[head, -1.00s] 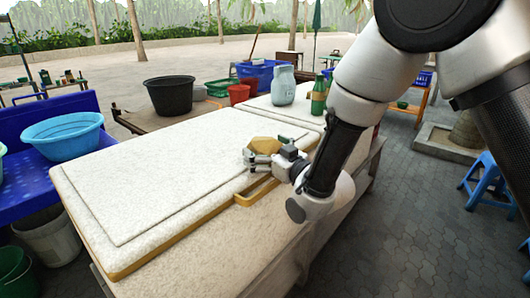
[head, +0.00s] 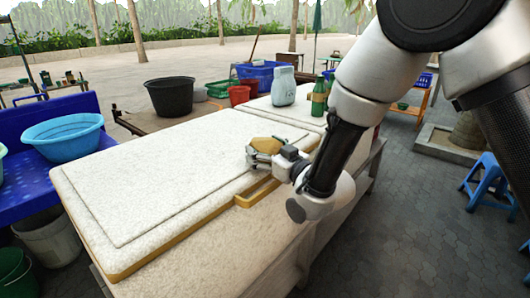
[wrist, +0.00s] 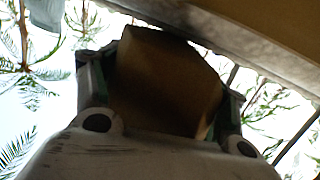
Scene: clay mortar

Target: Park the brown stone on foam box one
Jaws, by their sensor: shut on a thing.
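The brown stone (head: 267,144) is a tan, angular block near the right edge of the near white foam box (head: 150,180). It also shows dark and large in the wrist view (wrist: 165,80). My gripper (head: 262,152) is shut on the stone, with fingers on both sides of it in the wrist view (wrist: 165,95). In the head view the gripper partly hides the stone's lower part, so I cannot tell whether the stone touches the lid. I see no label showing which foam box is number one.
A yellow handle (head: 256,191) juts from the near box beside my gripper. A second white box top (head: 285,113) lies behind, bearing a pale jar (head: 283,87) and green bottle (head: 319,97). A black tub (head: 170,95) stands further back. The near lid is mostly clear.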

